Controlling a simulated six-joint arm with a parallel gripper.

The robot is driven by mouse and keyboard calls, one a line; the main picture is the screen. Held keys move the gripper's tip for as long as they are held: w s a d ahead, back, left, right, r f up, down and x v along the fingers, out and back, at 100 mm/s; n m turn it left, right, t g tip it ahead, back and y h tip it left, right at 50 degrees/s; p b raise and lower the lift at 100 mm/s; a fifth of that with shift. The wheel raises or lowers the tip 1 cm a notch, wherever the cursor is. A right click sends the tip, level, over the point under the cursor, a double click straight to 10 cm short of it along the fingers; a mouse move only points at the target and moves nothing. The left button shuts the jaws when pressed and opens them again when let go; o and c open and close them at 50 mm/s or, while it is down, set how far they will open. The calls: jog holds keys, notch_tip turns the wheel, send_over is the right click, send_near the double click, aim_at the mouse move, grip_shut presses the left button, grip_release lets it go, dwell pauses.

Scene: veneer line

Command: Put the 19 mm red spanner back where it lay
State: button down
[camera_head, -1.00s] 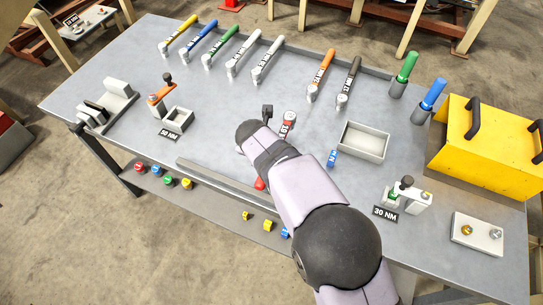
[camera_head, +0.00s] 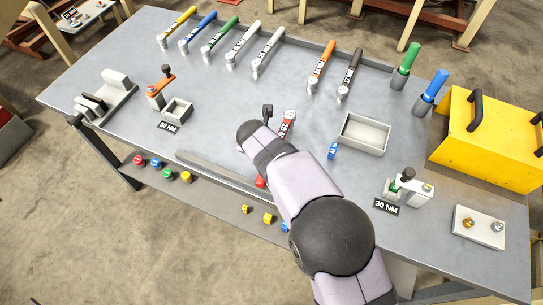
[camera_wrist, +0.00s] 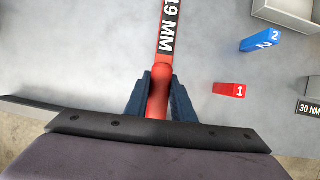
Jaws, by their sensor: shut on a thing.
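The red spanner (camera_head: 288,122) with a "19 MM" label shows beyond the end of my arm in the head view. In the wrist view the red spanner (camera_wrist: 169,30) points away from me, its label facing up. My gripper (camera_wrist: 159,90) is shut on its red near end, one dark blue jaw on each side. The jaws are hidden behind my arm in the head view. I cannot tell whether the spanner touches the bench (camera_head: 215,125). A row of other spanners lies along the back, with a wide gap between a pale one (camera_head: 268,53) and the orange one (camera_head: 321,67).
A grey tray (camera_head: 365,146) and a blue block (camera_head: 333,150) are right of my gripper. A red block (camera_wrist: 229,90) shows in the wrist view. The 30 NM fixture (camera_head: 408,190) and yellow box (camera_head: 500,150) are further right.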

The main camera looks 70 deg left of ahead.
jog(key=shift+s+a, duration=0.2)
jog(key=shift+s+a+m, duration=0.2)
jog(key=shift+m, duration=0.2)
jog(key=shift+f, duration=0.5)
dwell(0.6)
jog(key=c, duration=1.4)
grip_release()
jog(key=shift+c, duration=0.2)
jog(key=shift+d+f, duration=0.1)
